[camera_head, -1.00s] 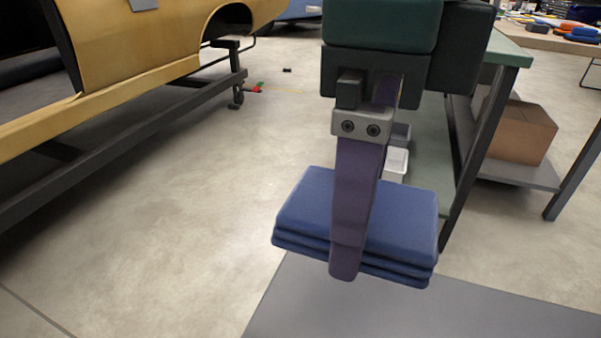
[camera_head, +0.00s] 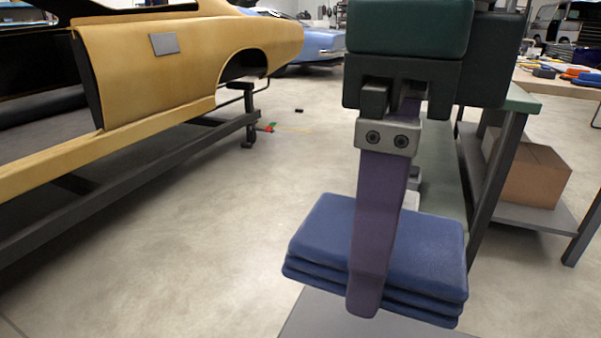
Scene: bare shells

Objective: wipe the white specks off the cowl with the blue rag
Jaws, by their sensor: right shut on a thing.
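The blue rag (camera_head: 425,250) is folded into several layers and held in the air in front of me. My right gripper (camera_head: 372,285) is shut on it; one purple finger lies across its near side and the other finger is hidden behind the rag. No white specks can be made out, and I cannot tell any part in view to be the cowl. A yellow car shell (camera_head: 190,65) stands at the upper left. My left gripper is not in view.
The car shell rests on a dark frame (camera_head: 225,130) with a wheeled leg. A workbench with a lower shelf (camera_head: 525,212) holding a cardboard box (camera_head: 535,175) stands at the right. Another table with tools (camera_head: 560,82) is behind it. Open concrete floor (camera_head: 240,210) lies between.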

